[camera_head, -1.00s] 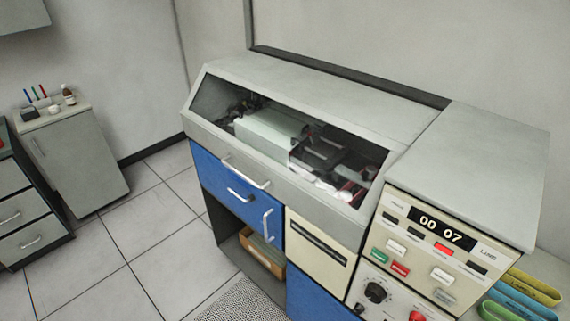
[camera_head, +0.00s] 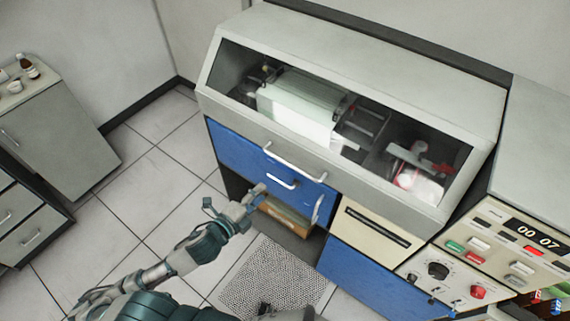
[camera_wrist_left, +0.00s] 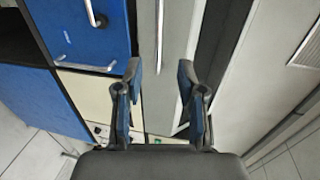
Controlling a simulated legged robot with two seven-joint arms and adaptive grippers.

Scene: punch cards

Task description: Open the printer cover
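The printer cover (camera_head: 385,75) is grey with a slanted window, and it is down. Printer parts show through the window. A white bar handle (camera_head: 295,165) sits at the cover's lower front edge, above the blue front. My left gripper (camera_head: 260,190) is in front of the blue drawer, a little below and left of that handle, and apart from it. In the left wrist view my left gripper (camera_wrist_left: 158,75) is open and empty, with the bar handle (camera_wrist_left: 160,35) ahead between its fingers. A small dark part at the head view's bottom edge may be my right gripper; its state is unclear.
A control panel (camera_head: 490,235) with buttons and a counter stands at the right. Blue drawers (camera_head: 230,150) with handles and an open shelf with a box (camera_head: 285,213) are below the cover. A grey cabinet (camera_head: 60,125) stands at the left.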

